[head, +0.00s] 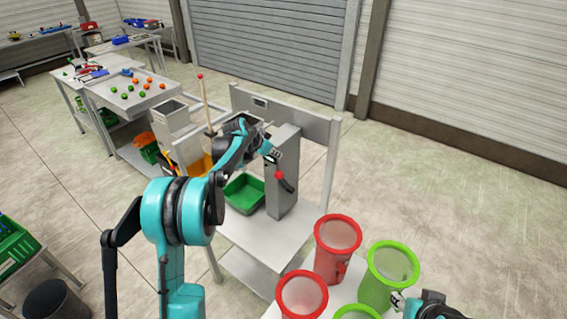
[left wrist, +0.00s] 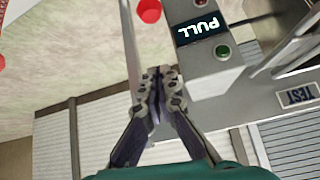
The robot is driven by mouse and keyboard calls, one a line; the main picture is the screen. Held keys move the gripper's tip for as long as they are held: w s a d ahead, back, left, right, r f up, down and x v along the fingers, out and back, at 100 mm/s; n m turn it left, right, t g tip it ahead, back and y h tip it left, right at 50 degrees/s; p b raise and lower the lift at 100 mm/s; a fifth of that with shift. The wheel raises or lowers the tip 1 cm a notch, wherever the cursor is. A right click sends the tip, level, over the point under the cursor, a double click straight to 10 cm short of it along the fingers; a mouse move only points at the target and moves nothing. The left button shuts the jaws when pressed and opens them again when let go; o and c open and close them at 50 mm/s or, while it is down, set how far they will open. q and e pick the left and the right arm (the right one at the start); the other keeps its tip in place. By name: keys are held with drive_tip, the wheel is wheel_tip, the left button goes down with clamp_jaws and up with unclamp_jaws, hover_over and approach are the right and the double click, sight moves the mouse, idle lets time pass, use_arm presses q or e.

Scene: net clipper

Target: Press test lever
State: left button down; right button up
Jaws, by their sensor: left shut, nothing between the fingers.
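A red ball knob (head: 279,175) shows at the front of a grey upright machine column (head: 284,195). A red knob is also at the top of the left wrist view (left wrist: 148,11). My left gripper (head: 272,157) is at the column's upper part, just above the knob in the head view. In the left wrist view its fingers (left wrist: 158,74) are together and empty, apart from the knob. My right gripper (head: 399,301) is partly visible at bottom right.
A green tray (head: 244,193) sits beside the column on the metal bench (head: 270,240). Red (head: 338,235) and green (head: 390,265) cylinders stand in front. A wooden pole with a red ball top (head: 200,77) rises behind. The floor at right is clear.

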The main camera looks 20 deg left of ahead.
use_arm(q)
drive_tip(key=shift+w, duration=0.1)
drive_tip(key=x, duration=1)
drive_tip(key=s, duration=0.1)
drive_tip(key=s+a+p, duration=0.1)
drive_tip(key=s+f, duration=0.1)
drive_tip(key=shift+s+a+f, duration=0.1)
drive_tip(key=shift+s+a, duration=0.05)
drive_tip(key=shift+a, duration=0.15)
drive_tip(key=shift+f, duration=0.15)
